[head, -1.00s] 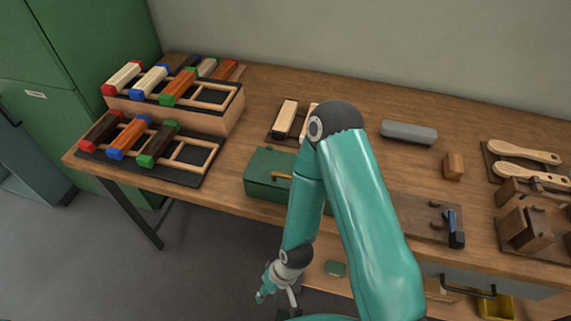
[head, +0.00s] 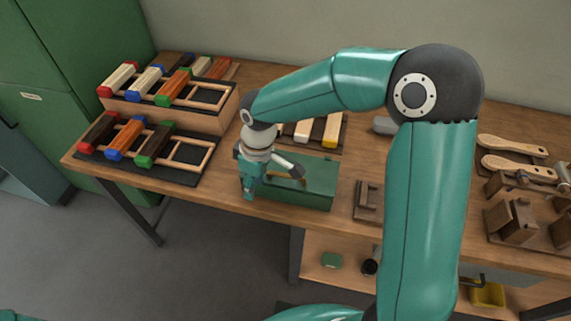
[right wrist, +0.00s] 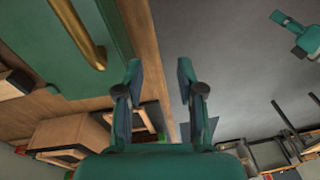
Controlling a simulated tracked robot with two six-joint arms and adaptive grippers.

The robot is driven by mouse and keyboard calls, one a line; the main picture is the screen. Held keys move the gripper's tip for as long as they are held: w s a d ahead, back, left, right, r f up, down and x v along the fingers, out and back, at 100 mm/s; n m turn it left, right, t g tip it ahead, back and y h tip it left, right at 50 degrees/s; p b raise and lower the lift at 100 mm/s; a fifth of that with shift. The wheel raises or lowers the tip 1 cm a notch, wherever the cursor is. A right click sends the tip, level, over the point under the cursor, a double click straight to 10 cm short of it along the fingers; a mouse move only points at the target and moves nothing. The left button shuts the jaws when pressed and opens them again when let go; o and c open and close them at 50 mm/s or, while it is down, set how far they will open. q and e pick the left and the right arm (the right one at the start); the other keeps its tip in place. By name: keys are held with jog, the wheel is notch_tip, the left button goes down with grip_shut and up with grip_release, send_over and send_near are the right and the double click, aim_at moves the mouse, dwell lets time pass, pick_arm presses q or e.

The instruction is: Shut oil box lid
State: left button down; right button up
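The oil box is a green box (head: 318,180) with a brass handle, at the front edge of the bench in the head view. Its top looks flat, but my right gripper covers the left part, so I cannot tell whether the lid is fully shut.
Racks of coloured-end blocks (head: 172,102) stand left of the box. Pale and yellow blocks (head: 332,130) lie behind it. A small wooden fixture (head: 367,200) is to its right. Brushes (head: 512,145) and wooden fixtures (head: 512,222) lie farther right. Open floor lies in front.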

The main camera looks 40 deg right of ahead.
aim_at(286, 175)
jog(key=s+d+r+n+h, duration=0.1)
jog(key=d+r, duration=0.2)
jog(key=r, duration=0.6)
jog(key=s+d+r+n+h, duration=0.15)
jog(key=d+r, duration=0.25)
jog(key=r, duration=0.5)
jog(key=shift+m, duration=0.45)
jog(key=f, duration=1.1)
jog(key=d+f, duration=0.1)
jog(key=f, duration=0.4)
jog(key=shift+w+f+p, duration=0.35)
jog(key=shift+w+f, duration=0.05)
grip_shut()
